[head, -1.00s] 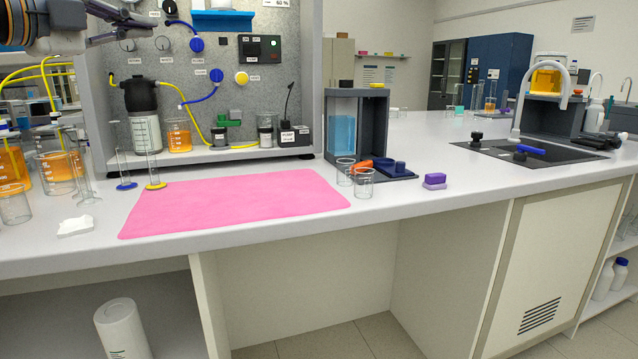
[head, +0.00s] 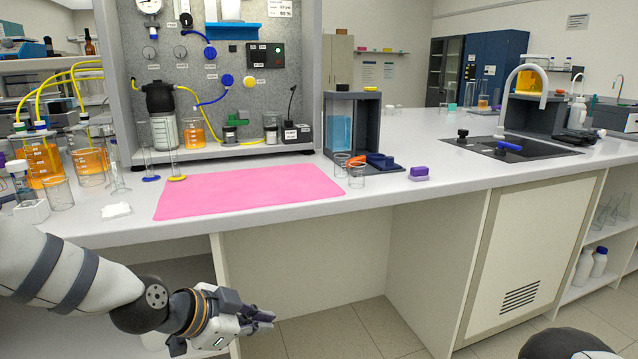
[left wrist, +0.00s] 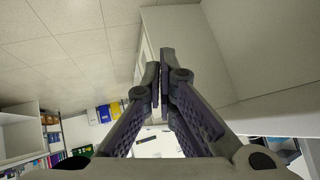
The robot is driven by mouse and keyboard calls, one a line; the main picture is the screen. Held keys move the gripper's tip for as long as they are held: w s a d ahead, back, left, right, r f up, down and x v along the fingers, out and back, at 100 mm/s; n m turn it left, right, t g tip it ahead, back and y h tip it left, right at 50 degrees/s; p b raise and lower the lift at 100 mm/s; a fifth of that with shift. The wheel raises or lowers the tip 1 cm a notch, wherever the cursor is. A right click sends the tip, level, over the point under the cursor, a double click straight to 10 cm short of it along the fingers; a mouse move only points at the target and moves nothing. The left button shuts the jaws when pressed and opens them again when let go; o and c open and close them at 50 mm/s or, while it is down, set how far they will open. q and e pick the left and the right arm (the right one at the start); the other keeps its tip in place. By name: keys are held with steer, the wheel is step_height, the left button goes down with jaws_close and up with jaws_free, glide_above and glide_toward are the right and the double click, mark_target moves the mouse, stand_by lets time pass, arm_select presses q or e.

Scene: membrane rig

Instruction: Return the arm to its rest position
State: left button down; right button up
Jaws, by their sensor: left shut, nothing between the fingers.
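My left arm (head: 75,275) comes in from the left of the head view, low and in front of the bench. Its gripper (head: 262,319) is below the bench top and points right, over the open knee space. In the left wrist view the two fingers of the gripper (left wrist: 160,80) meet at the tips, shut with nothing between them. My right gripper is not in view; only a dark rounded part shows at the bottom right of the head view.
The bench front edge (head: 300,212) runs above the gripper. A pink mat (head: 250,192), glass cylinders and beakers (head: 60,193) stand on the bench at left. A membrane rig panel (head: 215,80) stands behind. The knee space (head: 310,270) is free.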

arm_select(q)
steer(key=s+a+f+n+g+y+p, duration=0.1)
steer(key=s+f+n+g, duration=0.1)
steer(key=s+f, duration=0.45)
steer(key=s+a+f+n+g+y, duration=0.1)
steer(key=s+f+n+g, duration=0.2)
steer(key=s, duration=0.7)
steer(key=s+a+f+n+y+p, duration=0.1)
steer(key=s+f+n, duration=0.1)
steer(key=s+f, duration=0.6)
steer(key=s+a+n+g+y, duration=0.1)
steer(key=s+a+n+g, duration=0.1)
steer(key=s, duration=1)
steer(key=s+a+r+n+g+y+p, duration=0.1)
steer(key=s+a+n+g+y, duration=0.1)
steer(key=s+a+n, duration=0.2)
steer(key=s+a, duration=0.3)
steer(key=s, duration=0.4)
steer(key=shift+s+r+y, duration=0.15)
steer(key=shift+s+y, duration=0.15)
steer(key=shift+s, duration=0.1)
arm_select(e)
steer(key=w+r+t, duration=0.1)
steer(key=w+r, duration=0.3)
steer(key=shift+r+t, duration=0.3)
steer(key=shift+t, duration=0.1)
